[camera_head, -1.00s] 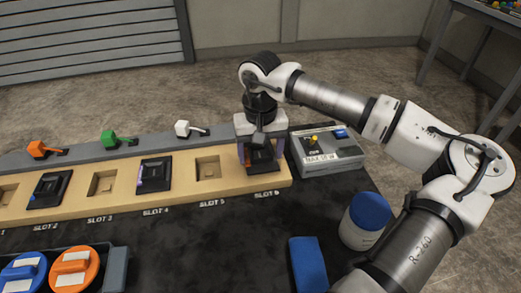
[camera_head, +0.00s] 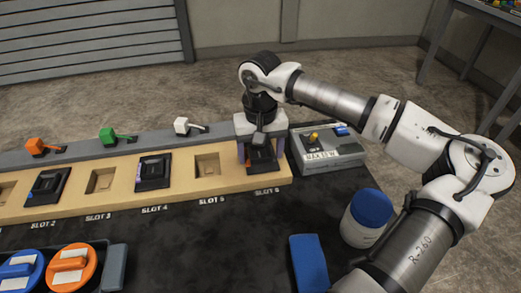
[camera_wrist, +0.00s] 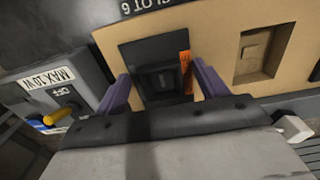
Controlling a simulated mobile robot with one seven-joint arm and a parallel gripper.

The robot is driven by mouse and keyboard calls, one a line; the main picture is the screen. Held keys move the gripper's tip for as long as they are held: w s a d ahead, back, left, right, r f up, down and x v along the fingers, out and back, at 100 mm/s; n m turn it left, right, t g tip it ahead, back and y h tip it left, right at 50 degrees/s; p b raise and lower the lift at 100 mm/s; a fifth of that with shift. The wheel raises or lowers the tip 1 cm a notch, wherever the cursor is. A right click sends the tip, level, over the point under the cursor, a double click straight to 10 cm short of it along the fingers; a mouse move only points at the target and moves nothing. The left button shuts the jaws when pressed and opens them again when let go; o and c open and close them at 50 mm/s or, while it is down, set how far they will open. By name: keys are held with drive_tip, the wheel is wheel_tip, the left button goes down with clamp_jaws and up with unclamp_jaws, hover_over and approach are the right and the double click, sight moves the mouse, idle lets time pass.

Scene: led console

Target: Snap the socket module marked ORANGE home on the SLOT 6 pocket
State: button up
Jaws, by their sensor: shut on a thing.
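The socket module (camera_wrist: 157,72) is a black square block with an orange strip on one side. It is between the two purple fingers of my gripper (camera_wrist: 157,88) in the wrist view. In the head view my gripper (camera_head: 258,160) points down over the SLOT 6 pocket, shut on the module (camera_head: 263,165). The module covers the SLOT 6 pocket on the tan board (camera_head: 217,188). Whether it is fully seated I cannot tell. The SLOT 6 label (camera_wrist: 140,6) shows beside the module in the wrist view.
A grey box (camera_head: 330,155) with a yellow lever marked OFF stands right of the board. Slot 5 (camera_head: 207,166) is an empty pocket; slots 2 and 4 (camera_head: 153,171) hold black modules. A blue-capped jar (camera_head: 367,215) and blue block (camera_head: 309,262) stand in front.

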drive_tip(key=o, duration=1.1)
drive_tip(key=shift+f, duration=0.1)
wheel_tip(320, 180, up, 14)
drive_tip(key=shift+f+b, duration=0.1)
drive_tip(key=shift+b, duration=0.2)
